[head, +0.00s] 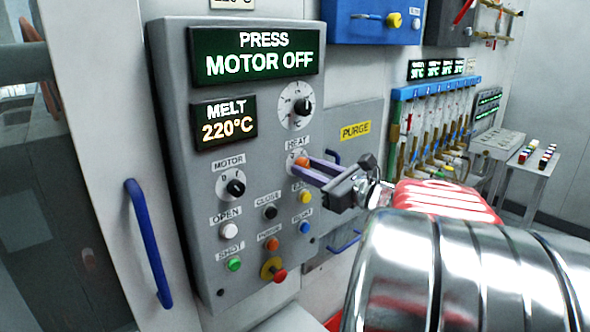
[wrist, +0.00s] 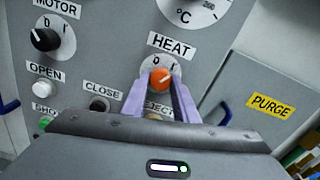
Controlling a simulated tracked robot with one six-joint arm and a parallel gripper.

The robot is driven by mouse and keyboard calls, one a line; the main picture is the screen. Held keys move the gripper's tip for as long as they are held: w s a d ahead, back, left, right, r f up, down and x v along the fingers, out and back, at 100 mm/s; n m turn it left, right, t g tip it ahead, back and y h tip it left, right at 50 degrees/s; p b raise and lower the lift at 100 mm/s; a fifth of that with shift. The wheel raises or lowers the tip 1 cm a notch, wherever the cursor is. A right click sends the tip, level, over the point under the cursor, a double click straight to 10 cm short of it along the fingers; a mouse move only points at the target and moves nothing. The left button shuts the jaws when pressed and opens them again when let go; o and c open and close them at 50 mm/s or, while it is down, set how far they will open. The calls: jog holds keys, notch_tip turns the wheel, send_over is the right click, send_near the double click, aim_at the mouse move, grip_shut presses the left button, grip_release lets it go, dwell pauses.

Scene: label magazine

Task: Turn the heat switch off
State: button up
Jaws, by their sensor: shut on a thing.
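The heat switch (wrist: 160,79) is an orange knob under the HEAT label on the grey control panel (head: 180,130). It also shows in the head view (head: 301,162), partly covered by my fingers. My gripper (wrist: 158,84) has its two purple fingers around the knob, one on each side, and is shut on it. In the head view my gripper (head: 306,168) reaches the panel from the right. The dial marks around the knob are partly hidden, so its exact setting is hard to read.
The black motor knob (head: 236,187) is left of the heat switch. Several coloured buttons sit below, with a red knob (head: 279,275) at the bottom. Displays read "PRESS MOTOR OFF" (head: 258,53) and "MELT 220°C" (head: 224,122). A blue handle (head: 148,243) stands at left.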

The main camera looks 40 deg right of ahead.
jog(key=n, duration=1)
jog(key=shift+n, duration=1.8)
jog(key=o, duration=1.1)
jog(key=shift+c, duration=0.2)
jog(key=shift+s+d+r, duration=0.1)
jog(key=shift+s, duration=0.05)
